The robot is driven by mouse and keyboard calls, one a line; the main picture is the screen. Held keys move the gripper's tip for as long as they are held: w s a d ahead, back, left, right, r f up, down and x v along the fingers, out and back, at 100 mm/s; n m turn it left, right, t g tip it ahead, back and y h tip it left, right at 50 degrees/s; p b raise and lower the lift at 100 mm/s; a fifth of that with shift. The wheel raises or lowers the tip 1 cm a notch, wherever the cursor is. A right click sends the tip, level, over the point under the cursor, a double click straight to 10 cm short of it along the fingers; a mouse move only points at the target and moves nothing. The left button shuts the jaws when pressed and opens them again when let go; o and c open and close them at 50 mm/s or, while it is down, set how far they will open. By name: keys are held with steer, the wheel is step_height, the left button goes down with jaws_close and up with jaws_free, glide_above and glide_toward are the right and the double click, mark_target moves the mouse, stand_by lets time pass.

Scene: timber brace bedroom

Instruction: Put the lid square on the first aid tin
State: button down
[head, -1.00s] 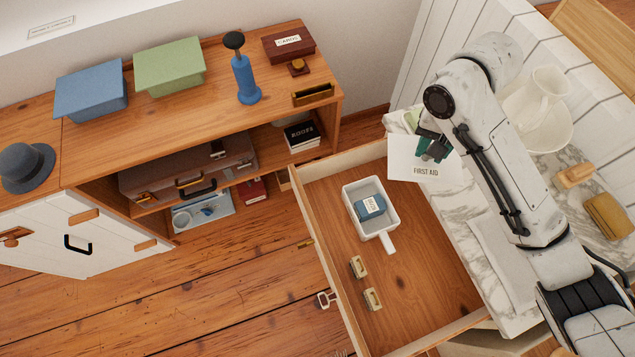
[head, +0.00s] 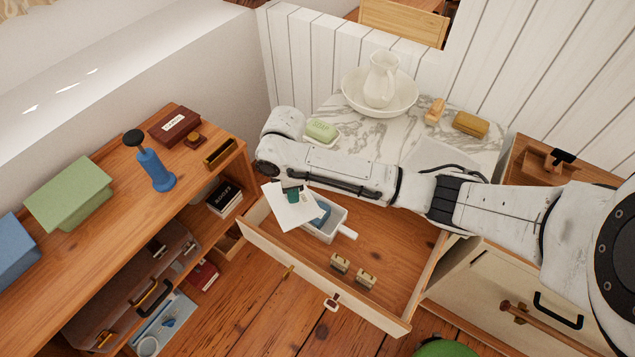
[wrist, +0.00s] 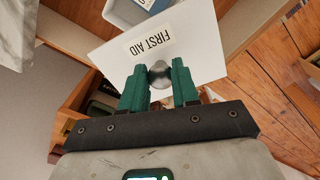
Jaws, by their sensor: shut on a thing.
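The white lid (head: 285,212), labelled FIRST AID, is in my gripper (head: 291,188) above the open drawer. In the wrist view the green fingers of my gripper (wrist: 160,82) are shut on the lid's round metal knob, and the lid (wrist: 185,50) shows its label. A white open rectangular tin with a side handle (head: 336,229), apparently the first aid tin, sits in the drawer with a blue packet (head: 321,214) inside. The lid hides its left end in the head view. The tin's edge also shows at the top of the wrist view (wrist: 118,16). The lid is turned relative to it.
The open drawer (head: 390,245) also holds two small beige blocks (head: 340,263). Behind it a marble top (head: 440,125) bears a jug and basin (head: 380,85) and green soap (head: 322,130). A wooden shelf unit (head: 120,200) stands close on the left.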

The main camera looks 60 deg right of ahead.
steer(key=s+d+f+n+b, duration=0.1)
steer(key=d+f+n, duration=0.1)
steer(key=s+d+f+n+b, duration=0.1)
steer(key=d+f+n, duration=0.1)
steer(key=f, duration=0.1)
steer(key=s+d+f+n+b, duration=0.1)
steer(key=s+d+f, duration=0.1)
steer(key=shift+s+f+n, duration=0.1)
steer(key=shift+f+n, duration=0.15)
steer(key=shift+n, duration=0.15)
steer(key=shift+f+b, duration=0.55)
steer(key=shift+f, duration=0.35)
steer(key=shift+d+p, duration=0.1)
steer(key=shift+p, duration=0.5)
stand_by(0.7)
steer(key=shift+f, duration=0.15)
stand_by(0.8)
steer(key=shift+p, duration=0.45)
stand_by(0.6)
steer(key=c, duration=0.8)
jaws_free()
